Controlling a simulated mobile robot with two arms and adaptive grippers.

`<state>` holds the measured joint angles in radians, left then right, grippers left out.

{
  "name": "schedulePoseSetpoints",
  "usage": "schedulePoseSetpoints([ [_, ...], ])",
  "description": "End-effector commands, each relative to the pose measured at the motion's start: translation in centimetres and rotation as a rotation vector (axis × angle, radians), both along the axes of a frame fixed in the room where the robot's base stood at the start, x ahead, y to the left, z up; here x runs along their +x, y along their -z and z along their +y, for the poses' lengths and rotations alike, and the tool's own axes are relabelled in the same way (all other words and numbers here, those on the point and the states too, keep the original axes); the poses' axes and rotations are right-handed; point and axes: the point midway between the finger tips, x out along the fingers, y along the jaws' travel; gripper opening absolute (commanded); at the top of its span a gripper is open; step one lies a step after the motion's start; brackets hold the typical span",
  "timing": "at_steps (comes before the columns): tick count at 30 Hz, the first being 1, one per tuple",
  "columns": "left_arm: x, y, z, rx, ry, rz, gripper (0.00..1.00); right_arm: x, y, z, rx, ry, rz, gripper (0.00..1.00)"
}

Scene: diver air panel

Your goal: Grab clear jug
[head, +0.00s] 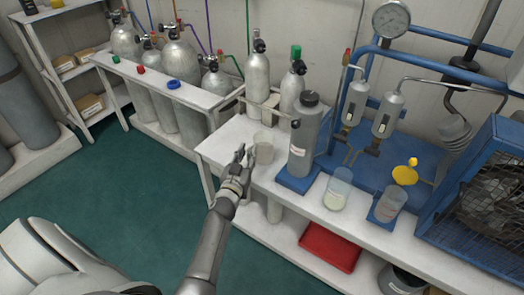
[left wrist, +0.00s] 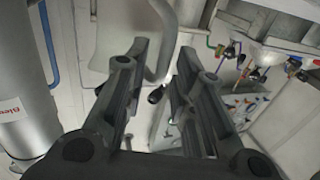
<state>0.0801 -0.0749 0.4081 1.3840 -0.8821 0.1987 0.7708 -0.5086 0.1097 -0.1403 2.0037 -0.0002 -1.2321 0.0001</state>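A small clear jug (head: 264,146) stands on the white bench near its left end, left of a grey bottle. My left gripper (head: 243,156) is just left of the jug in the head view, at about its height. In the left wrist view my left gripper (left wrist: 150,85) has its two fingers spread apart with a gap between them. A pale curved handle (left wrist: 166,45) shows beyond the fingertips, roughly in line with the gap. I cannot tell whether the fingers touch it. My right gripper is not in view.
A tall grey bottle (head: 304,138) on a blue base stands close right of the jug. A beaker with pale liquid (head: 337,193) and another small beaker (head: 389,206) are farther right. Silver cylinders (head: 257,77) stand behind. A red tray (head: 330,247) lies on the lower shelf.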

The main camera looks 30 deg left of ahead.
Motion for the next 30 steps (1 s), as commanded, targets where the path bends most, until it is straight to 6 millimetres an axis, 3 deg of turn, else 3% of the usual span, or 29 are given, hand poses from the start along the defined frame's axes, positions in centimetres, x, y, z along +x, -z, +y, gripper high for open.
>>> schedulePoseSetpoints([
  [5,-0.02,0.01,0.0,0.0,0.0,0.0,0.0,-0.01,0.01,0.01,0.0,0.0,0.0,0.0],
  [24,0.02,-0.33,0.0,0.001,0.001,-0.003,0.0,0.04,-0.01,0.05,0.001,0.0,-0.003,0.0],
  [30,0.03,-0.94,0.02,0.002,0.001,-0.003,0.0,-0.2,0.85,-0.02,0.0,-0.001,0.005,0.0],
])
